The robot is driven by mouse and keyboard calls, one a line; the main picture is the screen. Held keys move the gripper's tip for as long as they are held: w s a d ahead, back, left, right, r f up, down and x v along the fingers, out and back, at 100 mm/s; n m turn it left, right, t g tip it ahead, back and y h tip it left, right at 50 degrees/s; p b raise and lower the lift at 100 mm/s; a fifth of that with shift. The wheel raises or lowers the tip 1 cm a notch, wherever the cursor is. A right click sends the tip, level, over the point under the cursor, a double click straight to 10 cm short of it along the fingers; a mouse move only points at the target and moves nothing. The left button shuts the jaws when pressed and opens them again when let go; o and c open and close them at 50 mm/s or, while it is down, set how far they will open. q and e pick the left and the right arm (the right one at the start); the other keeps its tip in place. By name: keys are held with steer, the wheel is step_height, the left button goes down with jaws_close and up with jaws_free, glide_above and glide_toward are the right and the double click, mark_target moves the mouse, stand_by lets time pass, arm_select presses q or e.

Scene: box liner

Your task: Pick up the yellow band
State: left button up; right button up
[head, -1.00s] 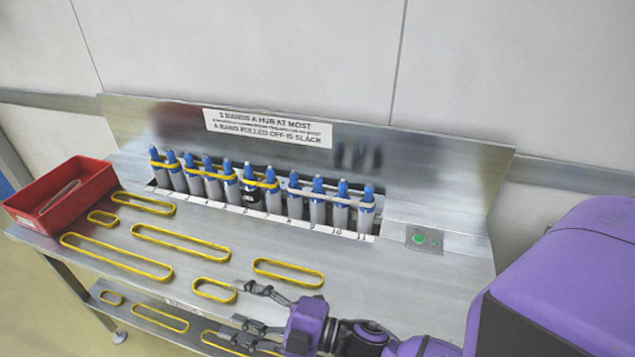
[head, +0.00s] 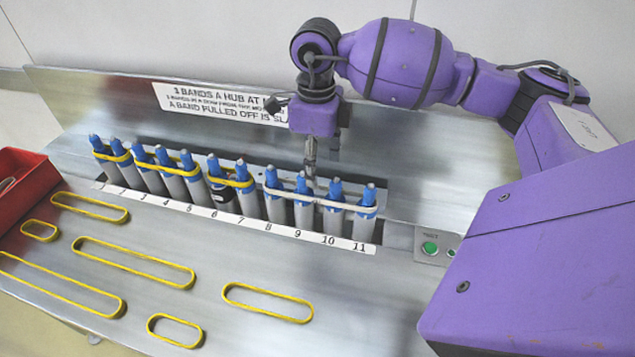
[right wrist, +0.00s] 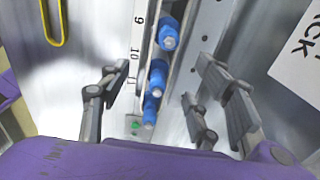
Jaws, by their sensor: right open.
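Several yellow bands lie flat on the metal bench, including one below the hub row (head: 265,290), a long one (head: 60,274) at the left and a small one (head: 175,319) at the front. More yellow bands are stretched around blue-topped hubs, such as one at hubs 1 and 2 (head: 113,157). My right gripper (head: 311,165) points down over the hubs near 9 and 10. In the right wrist view its fingers (right wrist: 150,82) are spread, empty, on either side of the hub row. A yellow band (right wrist: 63,22) lies on the bench there. My left gripper is out of view.
A white band (head: 318,201) runs around the hubs from 8 to 11. A red bin (head: 28,192) stands at the left. A metal back panel with a sign (head: 215,105) rises behind the hubs. A green button (head: 430,248) is at the right. Bench between loose bands is bare.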

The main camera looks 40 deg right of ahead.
mark_target(319, 186)
steer(key=f, duration=0.5)
steer(key=f+p, duration=0.1)
steer(key=f, duration=0.1)
steer(key=shift+d+f, duration=0.3)
steer(key=shift+f, duration=0.1)
steer(key=c, duration=1.2)
